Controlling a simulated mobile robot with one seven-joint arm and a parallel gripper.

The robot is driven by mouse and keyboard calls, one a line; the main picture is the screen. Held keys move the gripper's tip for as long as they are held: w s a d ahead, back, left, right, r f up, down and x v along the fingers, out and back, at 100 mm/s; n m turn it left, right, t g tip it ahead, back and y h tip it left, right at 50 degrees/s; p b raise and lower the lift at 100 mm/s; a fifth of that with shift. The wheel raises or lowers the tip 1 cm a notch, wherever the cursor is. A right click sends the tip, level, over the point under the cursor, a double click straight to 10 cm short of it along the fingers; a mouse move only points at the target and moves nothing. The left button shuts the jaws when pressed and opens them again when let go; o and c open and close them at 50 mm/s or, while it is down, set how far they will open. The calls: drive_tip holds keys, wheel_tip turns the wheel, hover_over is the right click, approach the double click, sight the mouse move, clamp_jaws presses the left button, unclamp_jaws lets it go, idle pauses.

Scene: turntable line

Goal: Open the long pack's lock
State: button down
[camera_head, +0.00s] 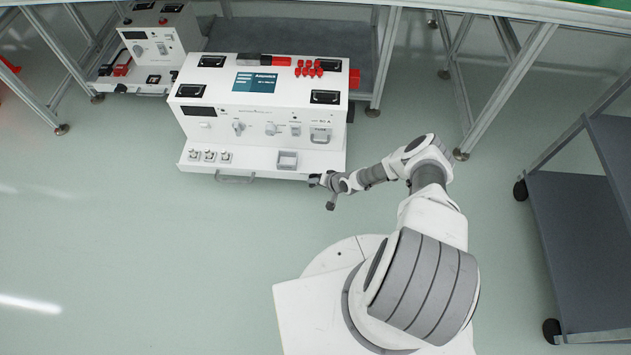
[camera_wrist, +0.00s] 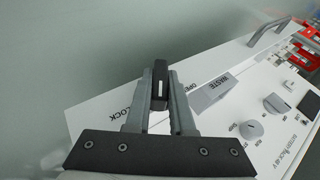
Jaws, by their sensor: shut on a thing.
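The long pack (camera_head: 262,90) is the long white box in the middle of the head view, with a low ledge along its front. My gripper (camera_head: 317,181) is at the right end of that ledge. In the wrist view my gripper (camera_wrist: 160,88) is shut on a dark lock handle (camera_wrist: 161,72), which has a pale stripe. The handle stands up between the two fingers, beside the label LOCK on the white panel (camera_wrist: 90,118). The fingers and gripper body hide the handle's base, so I cannot tell how far it is turned.
A grey tray (camera_wrist: 213,93) labelled WASTE and several knobs (camera_wrist: 278,104) are near my fingers. A second white pack (camera_head: 160,42) stands back left. A table frame (camera_head: 505,85) rises behind, and a dark trolley (camera_head: 580,240) stands right. The floor at front left is clear.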

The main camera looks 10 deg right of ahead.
drive_tip(key=shift+a+r+n+g+h+p, duration=0.15)
drive_tip(key=shift+h+p, duration=0.35)
drive_tip(key=shift+p, duration=0.55)
drive_tip(key=shift+r+n+g+h+p, duration=0.2)
drive_tip(key=shift+h+p, duration=0.3)
drive_tip(key=shift+p, duration=0.5)
drive_tip(key=shift+a+f+g+h+p, duration=0.1)
drive_tip(key=shift+f+g+h+p, duration=0.2)
drive_tip(key=shift+h+p, duration=0.45)
drive_tip(key=shift+f+n+g+h+b, duration=0.1)
drive_tip(key=shift+n+g+h+b, duration=0.2)
drive_tip(key=shift+h, duration=0.45)
drive_tip(key=shift+h+b, duration=0.3)
drive_tip(key=shift+b, duration=0.05)
drive_tip(key=shift+g+h+b, duration=0.25)
drive_tip(key=shift+h+b, duration=0.15)
drive_tip(key=c, duration=0.8)
unclamp_jaws()
